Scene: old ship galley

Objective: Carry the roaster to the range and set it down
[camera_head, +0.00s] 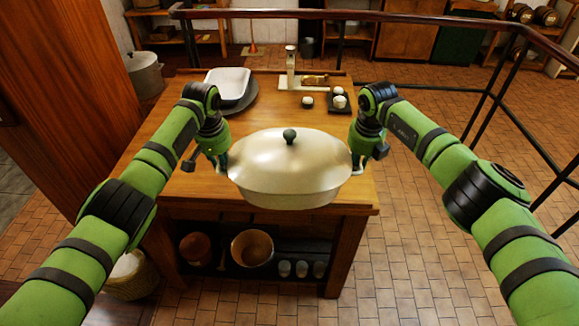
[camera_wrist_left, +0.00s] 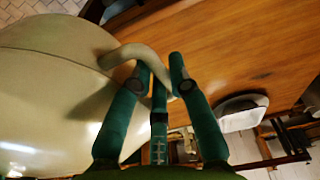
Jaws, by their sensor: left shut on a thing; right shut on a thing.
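The roaster (camera_head: 288,172) is a cream oval pan with a domed lid and a dark green knob. It is between my two grippers, over the front edge of the wooden table; whether it touches the table I cannot tell. My left gripper (camera_head: 222,163) is shut on its left handle. In the left wrist view the gripper's green fingers (camera_wrist_left: 160,80) close around the curved cream handle (camera_wrist_left: 136,55) beside the roaster body (camera_wrist_left: 50,90). My right gripper (camera_head: 358,163) is shut on its right end, where the handle is mostly hidden. The lid sits level. I cannot identify the range.
The wooden table (camera_head: 185,187) holds a white tray (camera_head: 228,82) on a dark plate, a scale (camera_head: 291,80) and small cups on a dark tray (camera_head: 340,101). Bowls (camera_head: 252,248) stand on its lower shelf. A dark railing (camera_head: 470,110) is at the right. Tiled floor (camera_head: 430,270) lies open at the right.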

